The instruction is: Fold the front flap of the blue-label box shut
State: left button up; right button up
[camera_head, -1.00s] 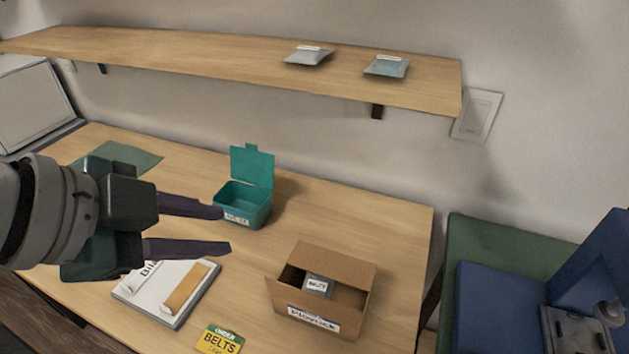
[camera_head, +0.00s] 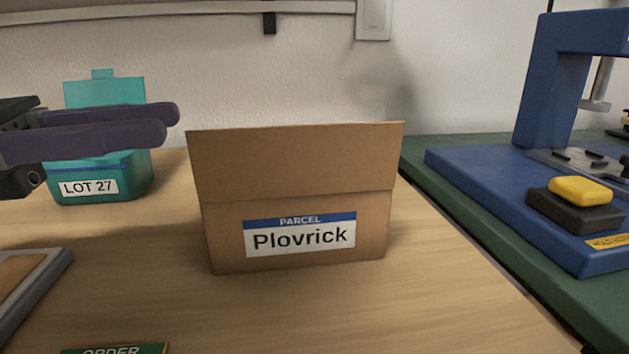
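The brown cardboard box (camera_head: 295,237) stands on the table in the middle of the head view, with a white PARCEL Plovrick label (camera_head: 300,235) under a blue strip on its front. Above the crease its front flap (camera_head: 295,163) stands up, leaning slightly toward me, and hides the inside. My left gripper (camera_head: 169,123) points right at the left, apart from the box, near the height of the flap's top edge. Its fingers are empty with a gap between them. My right gripper is out of view.
A teal bin (camera_head: 137,178) labelled LOT 27, lid up, stands behind the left gripper. A clipboard (camera_head: 40,285) and an ORDER card (camera_head: 115,350) lie in front. A blue press (camera_head: 480,165) stands on a green surface at right. Bare table surrounds the box's front.

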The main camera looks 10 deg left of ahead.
aim_at(277, 128)
pick_arm(q)
jog(key=x, duration=0.6)
jog(key=f+x, duration=0.1)
jog(key=x, duration=0.3)
jog(key=shift+s+d+p, duration=0.2)
jog(key=shift+p, duration=0.15)
grip_shut()
dwell(0.9)
